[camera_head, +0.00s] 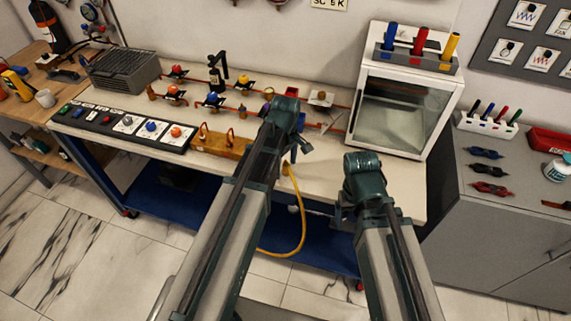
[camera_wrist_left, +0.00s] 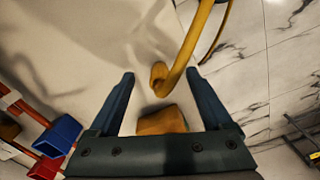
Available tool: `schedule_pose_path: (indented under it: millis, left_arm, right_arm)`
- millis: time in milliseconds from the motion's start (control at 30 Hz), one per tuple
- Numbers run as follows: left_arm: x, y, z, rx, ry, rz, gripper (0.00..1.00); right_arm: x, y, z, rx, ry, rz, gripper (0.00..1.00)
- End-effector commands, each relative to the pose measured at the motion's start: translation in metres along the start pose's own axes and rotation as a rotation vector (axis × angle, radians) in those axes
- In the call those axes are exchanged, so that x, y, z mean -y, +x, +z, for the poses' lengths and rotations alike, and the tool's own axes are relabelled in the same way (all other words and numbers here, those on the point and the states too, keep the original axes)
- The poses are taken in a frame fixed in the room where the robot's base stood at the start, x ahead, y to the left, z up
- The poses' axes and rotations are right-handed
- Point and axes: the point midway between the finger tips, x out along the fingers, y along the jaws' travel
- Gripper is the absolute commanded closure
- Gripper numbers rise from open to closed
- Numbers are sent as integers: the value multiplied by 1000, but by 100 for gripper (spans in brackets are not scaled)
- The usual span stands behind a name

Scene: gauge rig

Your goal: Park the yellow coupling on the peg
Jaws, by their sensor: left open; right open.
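The yellow hose (camera_head: 303,215) arches over the table's front edge. Its yellow end (camera_head: 286,170), apparently the coupling, is at that edge, just below my left gripper (camera_head: 298,151). In the left wrist view, my left gripper (camera_wrist_left: 160,85) is open. The hose's curved end (camera_wrist_left: 158,76) shows between its fingers, apart from both. A yellow-brown block (camera_wrist_left: 162,121) lies closer to the palm; I cannot tell whether it belongs to the coupling. My right gripper (camera_head: 342,213) is open, low in front of the table and partly hidden by its wrist. I cannot make out the peg for certain.
A wooden block with orange loops (camera_head: 218,141) sits at the table's front, left of my left arm. A button panel (camera_head: 122,126) lies further left. A glass-fronted cabinet (camera_head: 403,105) stands at the right end. Blue (camera_wrist_left: 60,135) and red bins are near the left gripper.

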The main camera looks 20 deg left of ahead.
Motion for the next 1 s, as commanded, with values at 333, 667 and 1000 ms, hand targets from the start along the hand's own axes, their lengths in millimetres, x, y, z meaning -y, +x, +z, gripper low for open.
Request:
schedule_pose_path:
  millis: [333, 667, 1000]
  left_arm:
    - [0, -25, 0, 0, 0, 0, 17]
    - [0, -75, 0, 0, 0, 0, 17]
    - [0, -126, 0, 0, 0, 0, 17]
  right_arm:
    - [-2, -25, 2, 0, 0, 0, 16]
    - [-7, -75, 4, 0, 0, 0, 16]
    - [-12, -125, 7, 0, -1, 0, 16]
